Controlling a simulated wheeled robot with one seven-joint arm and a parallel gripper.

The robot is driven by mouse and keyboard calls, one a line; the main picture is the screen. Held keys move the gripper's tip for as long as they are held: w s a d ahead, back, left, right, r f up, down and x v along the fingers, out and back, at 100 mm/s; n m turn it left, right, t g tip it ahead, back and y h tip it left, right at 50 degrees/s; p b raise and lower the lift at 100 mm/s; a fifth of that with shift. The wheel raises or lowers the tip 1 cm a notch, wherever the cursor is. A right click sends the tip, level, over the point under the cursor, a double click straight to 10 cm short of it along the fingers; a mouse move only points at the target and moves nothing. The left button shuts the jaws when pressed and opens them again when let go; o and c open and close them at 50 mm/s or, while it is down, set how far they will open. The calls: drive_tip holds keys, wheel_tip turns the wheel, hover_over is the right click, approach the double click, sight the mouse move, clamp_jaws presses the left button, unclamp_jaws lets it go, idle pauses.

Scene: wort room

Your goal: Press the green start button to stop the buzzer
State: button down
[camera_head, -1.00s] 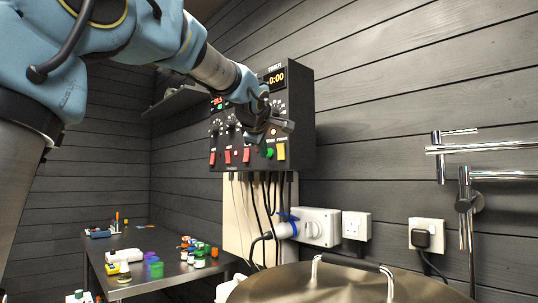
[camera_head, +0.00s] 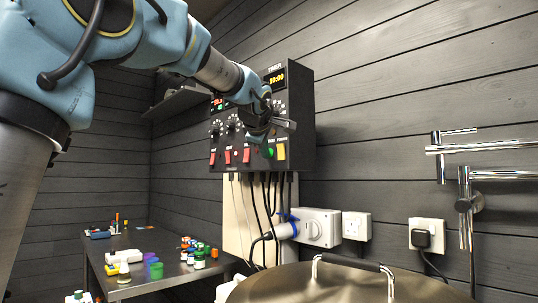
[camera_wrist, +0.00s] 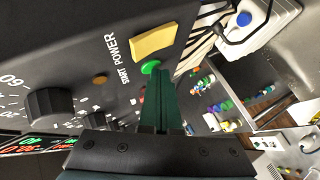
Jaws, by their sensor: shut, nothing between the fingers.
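The green start button (camera_head: 271,152) is on the lower right of the black control box (camera_head: 305,120) on the wall. It also shows in the wrist view (camera_wrist: 151,67), beside the word START. The yellow power switch (camera_head: 281,151) is to its right. My gripper (camera_wrist: 157,78) is shut and empty, its fingertips at the edge of the green button. I cannot tell whether they touch it. In the head view my gripper (camera_head: 262,136) is in front of the box. The timer display (camera_head: 275,77) at the top reads about 10:00.
Red switches (camera_head: 228,156) and black knobs (camera_head: 217,126) are left of the button. Cables hang below the box. A large metal lid (camera_head: 340,285) is in front, and a side table (camera_head: 140,239) with small jars stands at the left.

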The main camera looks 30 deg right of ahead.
drive_tip(key=shift+a, duration=0.15)
drive_tip(key=shift+s+a+b, duration=0.25)
drive_tip(key=shift+a+b, duration=0.2)
drive_tip(key=shift+a, duration=0.1)
drive_tip(key=shift+s+a+b, duration=0.25)
drive_tip(key=shift+a+b, duration=0.05)
drive_tip(key=shift+a, duration=0.5)
drive_tip(key=shift+s+a+b, duration=0.2)
drive_tip(key=shift+a+b, duration=0.05)
drive_tip(key=shift+a, duration=0.6)
drive_tip(key=shift+s+a+b, duration=0.25)
drive_tip(key=shift+a+b, duration=0.05)
drive_tip(key=shift+a, duration=0.5)
